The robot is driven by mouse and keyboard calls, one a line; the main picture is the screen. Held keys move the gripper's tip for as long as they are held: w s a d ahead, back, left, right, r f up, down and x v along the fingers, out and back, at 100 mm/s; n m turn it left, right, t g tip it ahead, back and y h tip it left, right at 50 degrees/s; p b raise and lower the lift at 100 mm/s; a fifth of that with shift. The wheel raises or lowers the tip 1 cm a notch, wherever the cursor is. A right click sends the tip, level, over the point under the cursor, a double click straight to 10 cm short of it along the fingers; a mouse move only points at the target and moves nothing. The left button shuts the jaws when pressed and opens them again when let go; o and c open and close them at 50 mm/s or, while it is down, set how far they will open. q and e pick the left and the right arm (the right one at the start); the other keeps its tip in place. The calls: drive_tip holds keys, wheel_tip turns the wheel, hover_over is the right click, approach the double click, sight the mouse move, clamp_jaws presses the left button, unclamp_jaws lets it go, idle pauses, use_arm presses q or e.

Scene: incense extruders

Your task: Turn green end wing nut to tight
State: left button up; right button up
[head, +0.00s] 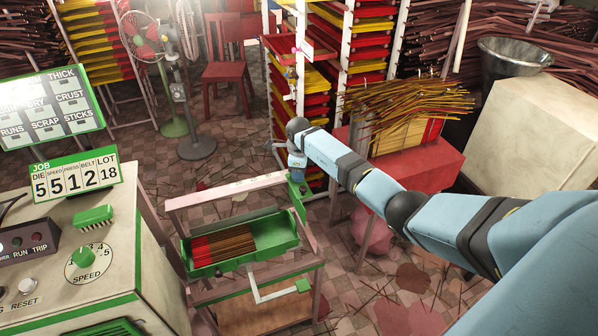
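My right arm reaches in from the right, and my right gripper (296,176) points down at the right end of a red-and-green stand (225,188). The gripper is at or just above a green upright end piece (298,200) of that stand. It is small and partly covered by my own wrist, so I cannot tell whether its fingers are open or shut. A wing nut is too small or hidden to make out there. A green tray (205,271) on the stand holds red and brown incense sticks (238,243). My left gripper is not in view.
A cream control cabinet (145,262) with a green SPEED knob (86,257) and a green brush (94,216) stands at left. Behind are racks (352,60), a red box (425,165) and fans (142,37). Loose sticks litter the tiled floor (345,255).

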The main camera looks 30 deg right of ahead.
drive_tip(key=shift+f, duration=0.1)
clamp_jaws()
